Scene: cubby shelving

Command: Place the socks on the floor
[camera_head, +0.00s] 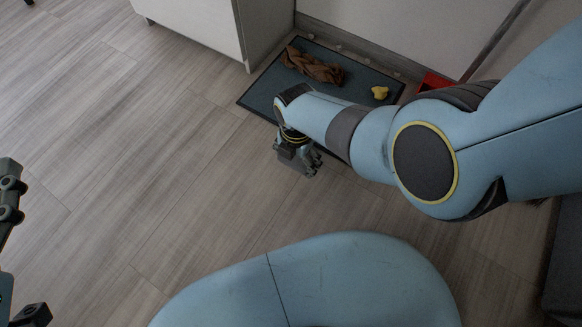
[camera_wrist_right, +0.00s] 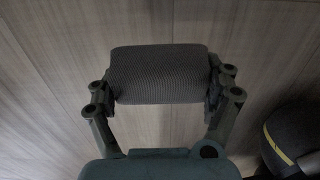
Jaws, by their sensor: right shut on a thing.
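The socks show as a grey, ribbed roll (camera_wrist_right: 158,73) in the right wrist view, held between the two fingers of my right gripper (camera_wrist_right: 160,90). In the head view my right gripper (camera_head: 298,158) hangs below my right forearm, over the wooden floor, with the grey socks partly hidden at its fingers. The floor (camera_head: 150,150) shows behind the socks in both views; the exact gap beneath them cannot be told. My left gripper (camera_head: 22,250) is at the left edge, partly cut off, with its fingers apart and nothing seen between them.
A dark mat (camera_head: 262,98) lies by the wall, with a brown crumpled cloth (camera_head: 312,66) and a small yellow object (camera_head: 380,92) on it. A red object (camera_head: 432,82) is beside it. A white cabinet (camera_head: 200,25) stands at the top. The floor at left is clear.

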